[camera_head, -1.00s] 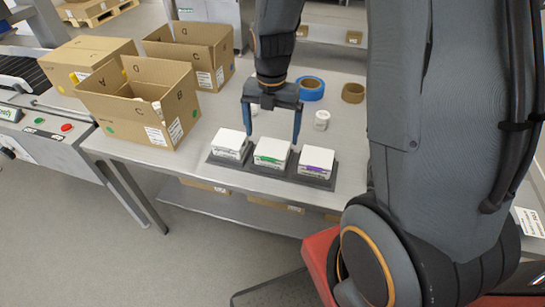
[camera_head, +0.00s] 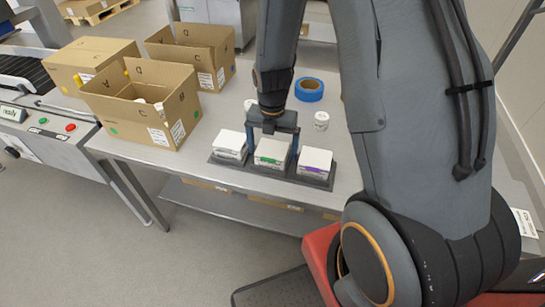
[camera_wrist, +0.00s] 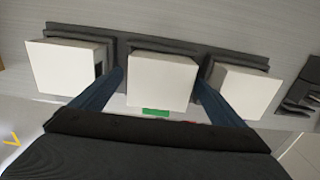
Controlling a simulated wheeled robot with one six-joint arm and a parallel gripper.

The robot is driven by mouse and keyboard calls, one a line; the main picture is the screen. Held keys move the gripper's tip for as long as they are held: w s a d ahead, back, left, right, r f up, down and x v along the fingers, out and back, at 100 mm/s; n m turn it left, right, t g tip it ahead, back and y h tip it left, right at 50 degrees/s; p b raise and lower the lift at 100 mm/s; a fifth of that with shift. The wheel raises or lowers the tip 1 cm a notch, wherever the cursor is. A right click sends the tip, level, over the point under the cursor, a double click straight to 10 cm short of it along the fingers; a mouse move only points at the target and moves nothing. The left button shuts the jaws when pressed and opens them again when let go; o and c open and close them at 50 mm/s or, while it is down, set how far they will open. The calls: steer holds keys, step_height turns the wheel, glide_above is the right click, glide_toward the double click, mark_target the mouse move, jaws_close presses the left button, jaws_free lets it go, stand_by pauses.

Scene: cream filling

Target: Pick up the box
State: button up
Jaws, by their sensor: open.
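Three small white boxes stand in a row on a dark tray (camera_head: 220,162) on the table. The middle box (camera_head: 271,153) has a green label; the right box (camera_head: 315,161) has a purple one; the left box (camera_head: 230,144) is white. My gripper (camera_head: 270,152) is open and lowered over the middle box. In the wrist view, one finger is on each side of the middle box (camera_wrist: 161,80), between it and its neighbours. I cannot tell whether the fingers touch it.
An open cardboard box (camera_head: 143,103) stands left on the table, with a second open one (camera_head: 192,52) and another carton (camera_head: 88,62) behind. A blue tape roll (camera_head: 309,90) and a white jar (camera_head: 321,121) stand behind the tray. A conveyor is at far left.

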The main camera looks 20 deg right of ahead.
steer(key=c, duration=1.1)
steer(key=shift+r, duration=0.1)
